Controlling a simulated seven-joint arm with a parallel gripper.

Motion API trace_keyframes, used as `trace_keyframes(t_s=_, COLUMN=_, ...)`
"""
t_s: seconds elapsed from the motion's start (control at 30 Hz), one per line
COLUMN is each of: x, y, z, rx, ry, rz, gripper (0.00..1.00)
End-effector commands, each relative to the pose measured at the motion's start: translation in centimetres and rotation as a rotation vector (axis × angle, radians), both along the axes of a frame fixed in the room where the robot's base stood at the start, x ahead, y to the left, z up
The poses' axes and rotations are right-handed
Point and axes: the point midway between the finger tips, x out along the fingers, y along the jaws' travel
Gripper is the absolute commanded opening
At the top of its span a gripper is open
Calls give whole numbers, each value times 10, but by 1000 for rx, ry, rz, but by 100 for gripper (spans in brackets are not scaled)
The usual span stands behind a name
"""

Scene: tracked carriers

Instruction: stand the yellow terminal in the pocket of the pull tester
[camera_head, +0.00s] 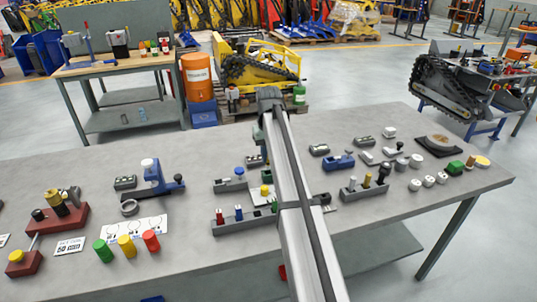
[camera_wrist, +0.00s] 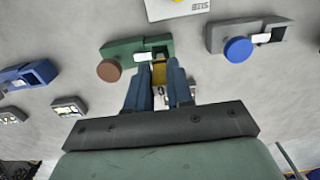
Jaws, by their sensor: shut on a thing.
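My gripper (camera_wrist: 158,84) is shut on the yellow terminal (camera_wrist: 159,72), which shows between the two blue fingers in the wrist view. Just beyond the fingertips is a green fixture (camera_wrist: 124,48) with a brown knob (camera_wrist: 110,70) and a dark opening with a white part beside it; I take it for the pull tester, though no label shows. The terminal's far end overlaps the opening's near edge in the picture; I cannot tell whether it is inside. In the head view my arm hides the gripper, the terminal and most of this fixture.
A grey fixture with a blue knob (camera_wrist: 238,49) stands to the right in the wrist view, and a blue fixture (camera_wrist: 26,76) to the left. A white card (camera_wrist: 178,8) lies beyond. In the head view a grey rack (camera_head: 243,226) holds small pegs on the table.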

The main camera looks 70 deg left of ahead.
Motion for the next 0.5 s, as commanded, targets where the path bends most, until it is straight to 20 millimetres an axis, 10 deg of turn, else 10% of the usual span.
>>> trace_keyframes(t_s=0.5, x=0, y=0, z=-5, rx=0, ry=0, rz=0, gripper=0)
